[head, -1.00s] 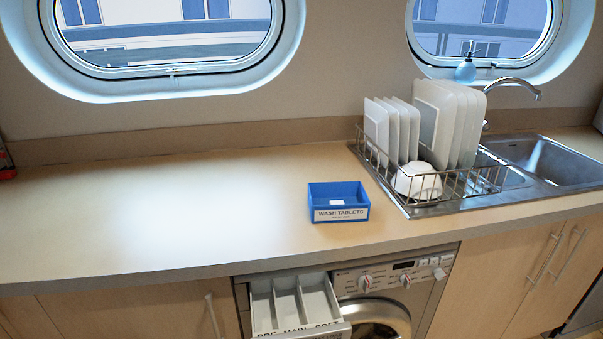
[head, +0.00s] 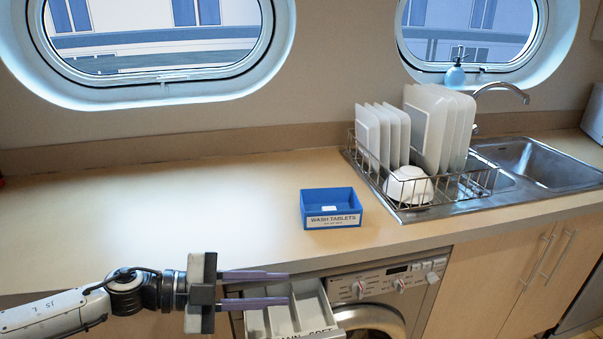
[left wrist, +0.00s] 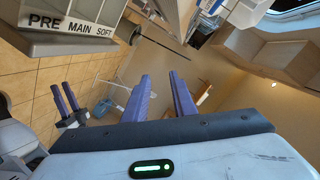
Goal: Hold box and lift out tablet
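The blue box (head: 330,196) labelled WASH TABLETS stands upright on the counter in the head view. A small white tablet (head: 328,208) lies inside it. My left gripper (head: 288,288) is open and empty, in front of the counter edge, below and left of the box and apart from it. Its two purple fingers also show in the left wrist view (left wrist: 160,78). My right gripper (left wrist: 61,87) shows small at the left of the left wrist view, its fingers apart and empty; it is not in the head view.
The washing machine's detergent drawer (head: 333,316) is pulled out below the counter, close to my left gripper; it also shows in the left wrist view (left wrist: 75,40). A dish rack (head: 480,183) with plates and a white bowl (head: 408,186) stands right of the box. The counter's left side is clear.

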